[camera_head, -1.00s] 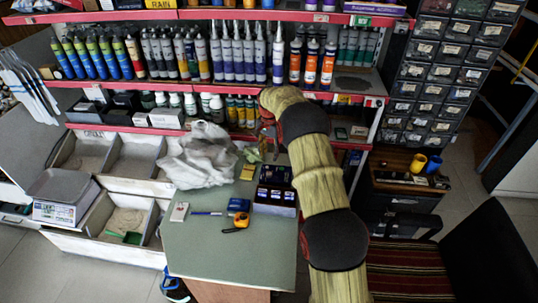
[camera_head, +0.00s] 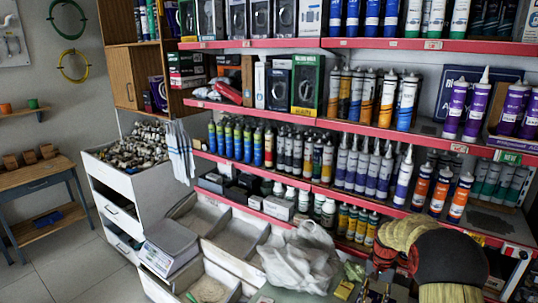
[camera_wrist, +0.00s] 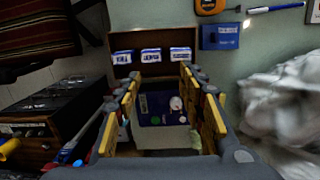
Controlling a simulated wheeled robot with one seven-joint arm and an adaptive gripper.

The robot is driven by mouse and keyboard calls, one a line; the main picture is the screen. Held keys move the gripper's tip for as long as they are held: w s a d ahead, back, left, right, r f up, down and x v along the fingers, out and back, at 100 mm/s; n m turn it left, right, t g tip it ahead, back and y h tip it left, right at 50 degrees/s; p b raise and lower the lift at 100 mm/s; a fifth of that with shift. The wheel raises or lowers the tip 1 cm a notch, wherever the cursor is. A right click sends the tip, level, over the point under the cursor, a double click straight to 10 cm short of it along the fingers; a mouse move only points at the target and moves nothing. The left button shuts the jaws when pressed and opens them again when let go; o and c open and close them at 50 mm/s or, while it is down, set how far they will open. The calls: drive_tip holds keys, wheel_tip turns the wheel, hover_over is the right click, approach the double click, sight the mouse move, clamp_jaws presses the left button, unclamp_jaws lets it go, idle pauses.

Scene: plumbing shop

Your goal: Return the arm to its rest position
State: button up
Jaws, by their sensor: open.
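My arm (camera_head: 450,262) shows at the lower right of the head view, bent in front of the lower shelves. My gripper (camera_wrist: 160,88) is open in the wrist view, with its yellow-padded fingers apart. It points down over an open box (camera_wrist: 152,45) holding small blue-and-white packs (camera_wrist: 152,55). A dark blue item with coloured spots (camera_wrist: 162,108) shows between the fingers. I see nothing gripped. Its height above these things is hard to tell.
A crumpled plastic bag (camera_head: 300,258) lies on the counter, close to the arm. An orange tape measure (camera_wrist: 210,5) and a blue pack (camera_wrist: 220,36) lie near the box. Shelves of cartridges (camera_head: 375,170) stand behind. Open floor (camera_head: 75,265) shows at the left.

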drive_tip(key=s+a+r+n+t, duration=0.2)
drive_tip(key=s+a+r, duration=0.3)
drive_tip(key=s+r, duration=0.3)
drive_tip(key=s+a+r+n+t, duration=0.2)
drive_tip(key=s+a+r, duration=0.4)
drive_tip(key=s, duration=0.9)
drive_tip(key=s+a+r+n+t+b, duration=0.1)
drive_tip(key=s+a+r, duration=0.5)
drive_tip(key=s+r, duration=0.6)
drive_tip(key=shift+s+a+r+n+t, duration=0.15)
drive_tip(key=shift+s+a+n+t, duration=0.15)
drive_tip(key=shift+n+t, duration=0.75)
